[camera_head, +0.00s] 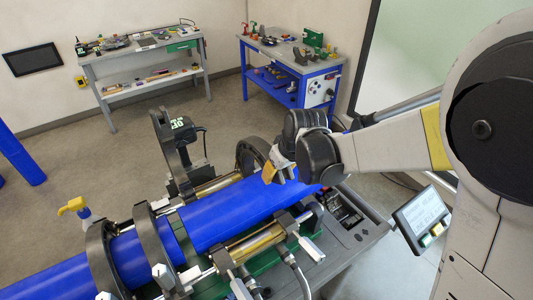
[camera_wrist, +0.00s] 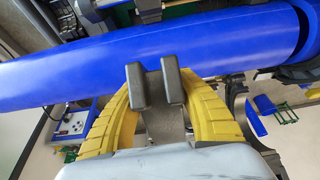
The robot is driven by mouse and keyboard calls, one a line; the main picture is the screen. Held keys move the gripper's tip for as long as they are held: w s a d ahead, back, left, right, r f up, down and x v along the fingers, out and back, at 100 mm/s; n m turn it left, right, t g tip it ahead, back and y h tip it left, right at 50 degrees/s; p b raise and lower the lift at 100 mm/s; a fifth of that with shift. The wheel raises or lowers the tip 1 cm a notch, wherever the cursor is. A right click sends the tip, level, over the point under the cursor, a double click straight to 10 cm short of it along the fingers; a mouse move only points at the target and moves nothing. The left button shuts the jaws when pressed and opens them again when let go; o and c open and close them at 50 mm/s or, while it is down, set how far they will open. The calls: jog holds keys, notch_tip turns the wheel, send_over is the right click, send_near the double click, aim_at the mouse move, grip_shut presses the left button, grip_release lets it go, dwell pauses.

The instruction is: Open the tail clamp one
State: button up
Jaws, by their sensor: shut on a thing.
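A long blue pipe (camera_head: 245,208) lies across the fusion cart and also fills the upper wrist view (camera_wrist: 220,45). Dark ring clamps (camera_head: 102,258) and (camera_head: 150,238) stand around its left stretch. Another dark clamp ring (camera_head: 250,155) rises behind the pipe, just left of my gripper; I take it to be tail clamp one. My gripper (camera_head: 282,176) is over the pipe's right part. In the wrist view, its two dark fingertips (camera_wrist: 154,84) stand close together, with a dark grey part between them. The exact grip on the clamp is hard to see.
A black upright unit (camera_head: 168,145) stands behind the pipe. A screen (camera_head: 420,218) is mounted at the right. Two workbenches (camera_head: 150,55) and (camera_head: 290,52) stand at the back, with open floor before them.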

aim_at(266, 151)
jog(key=shift+w+a+r+p, duration=0.2)
jog(key=shift+w+a+r, duration=0.1)
jog(key=shift+w+r, duration=0.2)
jog(key=shift+w+a+r+p, duration=0.25)
jog(key=shift+w+r, duration=0.1)
jog(key=shift+r, duration=0.25)
jog(key=shift+w+a+r+p, duration=0.4)
jog(key=shift+w+r, duration=0.2)
jog(key=shift+r, duration=0.1)
jog(key=shift+w+a+r+p, duration=0.3)
jog(key=shift+w+a+r, duration=0.1)
jog(key=shift+w+r, duration=0.25)
jog(key=shift+w+a+r, duration=0.15)
jog(key=shift+w+a+r+p, duration=0.25)
jog(key=shift+w+a+r, duration=0.25)
jog(key=shift+w, duration=0.2)
jog(key=shift+w+a+r+p, duration=0.25)
jog(key=shift+w+a+r, duration=0.15)
jog(key=shift+w+r, duration=0.2)
jog(key=shift+w+a, duration=0.15)
jog(key=shift+w, duration=0.1)
jog(key=shift+r, duration=0.1)
